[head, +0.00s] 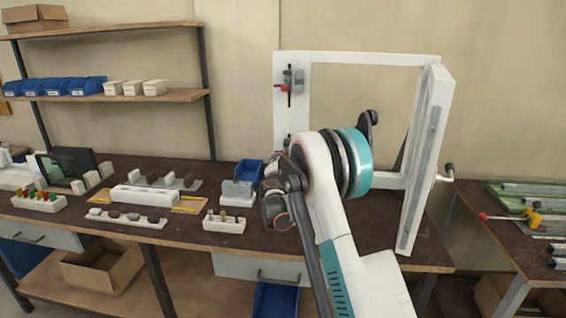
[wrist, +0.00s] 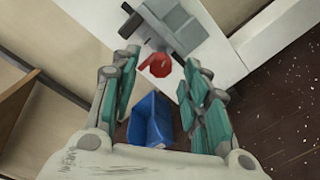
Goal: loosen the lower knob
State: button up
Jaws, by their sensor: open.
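A white upright frame (head: 291,65) stands on the bench. Its left post carries an upper grey clamp with a red knob (head: 281,87) and a lower clamp (head: 288,140), mostly hidden behind my arm. In the wrist view a red knob (wrist: 158,67) sits beside a grey clamp block (wrist: 178,25) on a white bar. Only this one knob shows there, and its place near the low gripper fits the lower one. My gripper (head: 272,195) is beside the left post, low over the bench. In the wrist view its teal fingers are open on either side of the knob, apart from it.
A blue bin (head: 248,173) stands on the bench behind my gripper; a blue bin (wrist: 150,122) also shows between the fingers. White holders (head: 225,223) with small parts crowd the bench to the left. A side table (head: 520,220) with tools stands at right.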

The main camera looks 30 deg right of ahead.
jog(key=v, duration=1)
jog(key=shift+s+a, duration=0.15)
jog(key=shift+s, duration=0.15)
jog(key=s+a+r+m+g+y, duration=0.1)
jog(key=s+a+r+m+g, duration=0.3)
jog(key=s, duration=0.6)
jog(key=s+a+r+m+y, duration=0.1)
jog(key=s+r+m+y, duration=0.1)
jog(key=s+r+m, duration=0.6)
jog(key=s+a+f+m+g+y, duration=0.1)
jog(key=s+a+f+y, duration=0.1)
jog(key=s+a, duration=0.3)
jog(key=s+a+f+m+g+y, duration=0.1)
jog(key=s+a+f, duration=0.3)
jog(key=s, duration=1)
jog(key=s+a+f+m+g+y, duration=0.1)
jog(key=s+a+f+m+y, duration=0.2)
jog(key=s, duration=0.6)
jog(key=a+y, duration=0.1)
jog(key=a, duration=0.1)
jog(key=shift+a, duration=0.3)
